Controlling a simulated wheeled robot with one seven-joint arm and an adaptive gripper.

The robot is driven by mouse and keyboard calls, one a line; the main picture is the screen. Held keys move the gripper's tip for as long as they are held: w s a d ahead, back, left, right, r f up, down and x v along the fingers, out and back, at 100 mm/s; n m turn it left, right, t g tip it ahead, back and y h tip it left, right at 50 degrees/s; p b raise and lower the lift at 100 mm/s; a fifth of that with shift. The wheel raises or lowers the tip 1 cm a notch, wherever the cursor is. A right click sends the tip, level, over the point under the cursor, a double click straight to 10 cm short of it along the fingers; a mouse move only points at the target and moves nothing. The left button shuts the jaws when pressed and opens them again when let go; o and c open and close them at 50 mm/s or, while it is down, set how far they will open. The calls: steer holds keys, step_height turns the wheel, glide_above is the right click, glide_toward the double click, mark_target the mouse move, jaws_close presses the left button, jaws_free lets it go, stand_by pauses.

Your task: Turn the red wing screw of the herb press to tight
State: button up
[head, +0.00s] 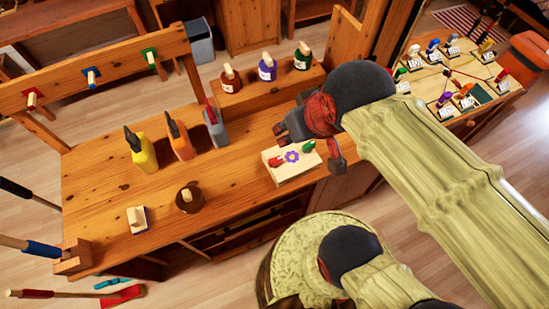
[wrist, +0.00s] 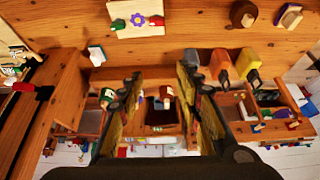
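The herb press (head: 290,174) is a pale wooden board with a purple flower in its middle, lying on the workbench near its right end. Its red wing screw (head: 275,161) is on the left and a green one (head: 308,147) on the right. In the wrist view the press (wrist: 135,33) is at the top, with the red wing screw (wrist: 156,20) on the right. My gripper (head: 309,146) is above the press, nearer the green side in the head view. Its fingers (wrist: 158,78) are wide apart with nothing held. How tight the red screw is cannot be told.
Yellow (head: 143,152), orange (head: 179,139) and grey (head: 214,127) spray bottles stand left of the press. A round brown block (head: 188,199) is nearer the front. Several bottles stand on a raised shelf (head: 262,95) behind. Bare bench top (head: 238,165) lies left of the press.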

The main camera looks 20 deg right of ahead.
steer(key=w+a+f+n+g, duration=0.2)
steer(key=a+f+g, duration=0.15)
steer(key=f, duration=0.55)
steer(key=n+g+h, duration=0.2)
steer(key=n+h, duration=0.3)
steer(key=n, duration=1)
glide_toward(274, 159)
steer(key=d+f, duration=0.1)
steer(key=shift+y, duration=0.3)
steer(key=shift+b+x, duration=1.05)
steer(key=shift+x, duration=3)
steer(key=shift+s, duration=0.15)
steer(key=shift+c, duration=1.3)
jaws_close()
